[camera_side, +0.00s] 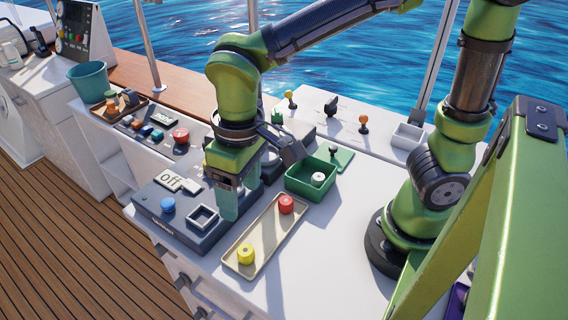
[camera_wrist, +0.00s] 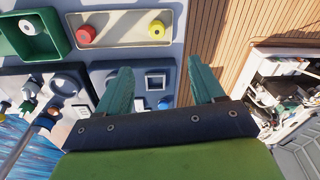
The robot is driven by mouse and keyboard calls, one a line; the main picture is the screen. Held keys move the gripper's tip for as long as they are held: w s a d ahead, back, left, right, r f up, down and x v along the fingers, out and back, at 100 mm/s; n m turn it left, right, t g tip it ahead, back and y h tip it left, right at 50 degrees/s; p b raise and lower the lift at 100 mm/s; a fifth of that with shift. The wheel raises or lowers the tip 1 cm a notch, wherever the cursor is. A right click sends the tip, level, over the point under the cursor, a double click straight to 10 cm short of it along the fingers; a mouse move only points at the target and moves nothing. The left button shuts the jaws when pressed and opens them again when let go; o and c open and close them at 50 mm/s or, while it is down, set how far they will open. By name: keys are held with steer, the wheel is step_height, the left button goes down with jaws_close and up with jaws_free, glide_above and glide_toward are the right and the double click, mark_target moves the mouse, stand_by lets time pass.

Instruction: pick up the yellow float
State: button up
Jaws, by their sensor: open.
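The yellow float (camera_side: 245,254) is a small round piece with a hole in its top. It sits at the near end of a beige tray (camera_side: 262,262). It also shows at the top of the wrist view (camera_wrist: 157,29). A red float (camera_side: 286,204) sits at the tray's far end. My gripper (camera_side: 238,205) is open and empty, with teal fingers pointing down. It is above the grey panel, behind and left of the tray and apart from the yellow float. In the wrist view both fingers (camera_wrist: 160,75) are spread wide.
A green box (camera_side: 298,186) with a white float (camera_side: 318,179) inside stands beyond the tray. The grey panel (camera_side: 185,228) carries a blue button (camera_side: 168,204) and a square socket (camera_side: 203,217). White counter is bare right of the tray. Orange and yellow knobs stand at the back.

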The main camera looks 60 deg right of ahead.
steer(key=a, duration=0.1)
glide_toward(246, 250)
steer(key=shift+h, duration=0.4)
steer(key=f, duration=0.9)
steer(key=shift+w+a+f, duration=0.15)
steer(key=shift+a+f, duration=0.05)
steer(key=shift+a, duration=0.1)
